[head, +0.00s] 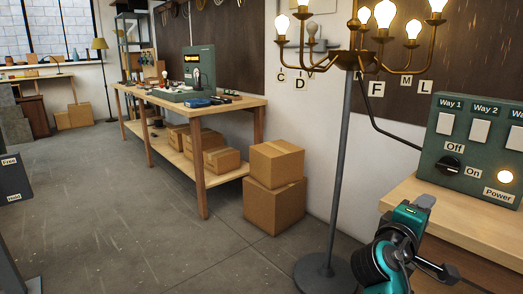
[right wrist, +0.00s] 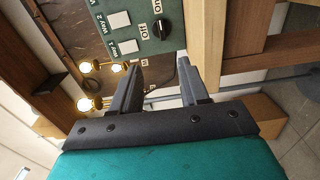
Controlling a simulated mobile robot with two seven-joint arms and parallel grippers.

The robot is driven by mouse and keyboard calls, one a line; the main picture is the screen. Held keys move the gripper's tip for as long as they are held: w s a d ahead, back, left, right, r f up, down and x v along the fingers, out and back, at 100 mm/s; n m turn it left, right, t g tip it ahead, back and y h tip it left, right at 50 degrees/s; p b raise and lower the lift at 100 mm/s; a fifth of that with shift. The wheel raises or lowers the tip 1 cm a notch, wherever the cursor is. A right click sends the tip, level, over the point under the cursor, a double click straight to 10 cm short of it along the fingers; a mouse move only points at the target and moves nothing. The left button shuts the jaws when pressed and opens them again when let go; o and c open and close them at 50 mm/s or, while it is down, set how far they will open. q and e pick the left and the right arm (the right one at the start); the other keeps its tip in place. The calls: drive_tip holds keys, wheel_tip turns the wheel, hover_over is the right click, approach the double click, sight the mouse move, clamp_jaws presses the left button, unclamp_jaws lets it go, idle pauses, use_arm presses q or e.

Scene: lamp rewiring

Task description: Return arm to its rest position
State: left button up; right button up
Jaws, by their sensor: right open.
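My right gripper (head: 432,238) is in the lower right of the head view, in front of the near bench and below the green control panel (head: 474,190). It is open, and in the right wrist view its two fingers (right wrist: 158,75) stand apart with nothing seen between them. The panel carries white Way switches, a black Off/On knob (head: 449,165) and a glowing Power light (head: 505,177). The knob also shows in the right wrist view (right wrist: 161,28), beyond the fingers. Contact with the bench cannot be told. My left gripper is not in view.
A brass lamp (head: 352,60) with mostly lit bulbs stands on a tall pole just left of my right arm. The wooden bench top (head: 415,190) is close. Cardboard boxes (head: 275,205) stand by a workbench (head: 250,102). Floor (head: 120,210) is clear on the left.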

drive_tip(key=s+a+f+n+t+y+p, duration=0.1)
drive_tip(key=s+a+f+y+p, duration=0.25)
drive_tip(key=f, duration=0.35)
drive_tip(key=s+a+f+y+p, duration=0.2)
drive_tip(key=a+f+y, duration=0.1)
drive_tip(key=f+y, duration=0.3)
use_arm(q)
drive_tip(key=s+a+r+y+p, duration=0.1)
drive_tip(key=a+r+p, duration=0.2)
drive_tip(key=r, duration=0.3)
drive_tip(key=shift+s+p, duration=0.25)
drive_tip(key=shift+p, duration=0.5)
use_arm(e)
drive_tip(key=s+a+f+m+g+y, duration=0.1)
drive_tip(key=s+a+f+m+y, duration=0.2)
drive_tip(key=s, duration=0.5)
drive_tip(key=s+a+f+m+y, duration=0.3)
drive_tip(key=s+a+f, duration=0.1)
drive_tip(key=s, duration=0.5)
drive_tip(key=shift+a+f+g, duration=0.35)
drive_tip(key=shift+f+g, duration=0.05)
drive_tip(key=shift+f, duration=0.5)
